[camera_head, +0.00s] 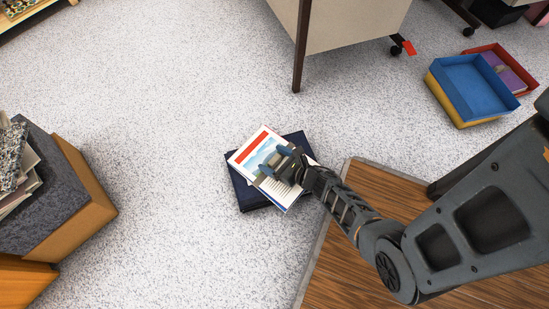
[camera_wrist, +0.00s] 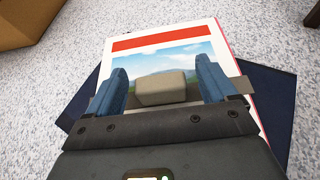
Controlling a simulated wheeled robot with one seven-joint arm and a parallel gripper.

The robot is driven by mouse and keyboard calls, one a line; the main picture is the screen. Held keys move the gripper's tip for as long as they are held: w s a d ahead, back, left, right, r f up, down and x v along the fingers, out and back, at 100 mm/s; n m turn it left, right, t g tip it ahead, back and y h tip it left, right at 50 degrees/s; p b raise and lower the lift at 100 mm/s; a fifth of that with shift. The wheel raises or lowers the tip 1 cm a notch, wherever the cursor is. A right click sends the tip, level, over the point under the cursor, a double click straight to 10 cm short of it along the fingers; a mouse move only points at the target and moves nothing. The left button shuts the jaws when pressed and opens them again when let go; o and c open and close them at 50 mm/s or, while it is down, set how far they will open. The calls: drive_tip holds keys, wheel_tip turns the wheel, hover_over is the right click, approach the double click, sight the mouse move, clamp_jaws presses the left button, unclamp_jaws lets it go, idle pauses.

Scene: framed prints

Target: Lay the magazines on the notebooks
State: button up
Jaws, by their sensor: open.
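A magazine (camera_head: 262,143) with a red band and a landscape picture on its cover lies on a dark navy notebook (camera_head: 243,195) on the floor. The magazine is turned at an angle to the notebook, whose corners stick out. In the wrist view the magazine (camera_wrist: 163,43) and the notebook (camera_wrist: 268,98) show the same way. My gripper (camera_head: 284,163) is open just over the magazine, with its two blue fingers (camera_wrist: 163,88) apart above the cover. Whether the fingers touch the cover I cannot tell. Part of the cover is hidden behind my gripper.
A grey-topped seat (camera_head: 40,225) with papers (camera_head: 18,180) stands at the left. Blue (camera_head: 470,90) and red (camera_head: 522,75) trays are at the upper right. A desk leg (camera_head: 301,45) stands above the notebook. Speckled floor is clear around the notebook.

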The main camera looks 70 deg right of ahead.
drive_tip(key=shift+s+a+r, duration=0.1)
drive_tip(key=shift+s+r, duration=0.05)
drive_tip(key=shift+r, duration=0.05)
drive_tip(key=p+v, duration=0.3)
drive_tip(key=v, duration=0.8)
drive_tip(key=shift+s+r, duration=0.15)
drive_tip(key=shift+s, duration=0.1)
drive_tip(key=s+a+r+m+y, duration=0.1)
drive_tip(key=a+r+m, duration=0.3)
drive_tip(key=r+m, duration=0.7)
drive_tip(key=s+a+r+m+t+y, duration=0.1)
drive_tip(key=s+a+r+m, duration=0.2)
drive_tip(key=r+m, duration=0.8)
drive_tip(key=s+a+r+m+y, duration=0.1)
drive_tip(key=a+r+m, duration=0.6)
drive_tip(key=r, duration=1.1)
drive_tip(key=s+m, duration=0.1)
drive_tip(key=m, duration=0.2)
drive_tip(key=shift+m+t+y, duration=0.4)
drive_tip(key=shift+s, duration=0.1)
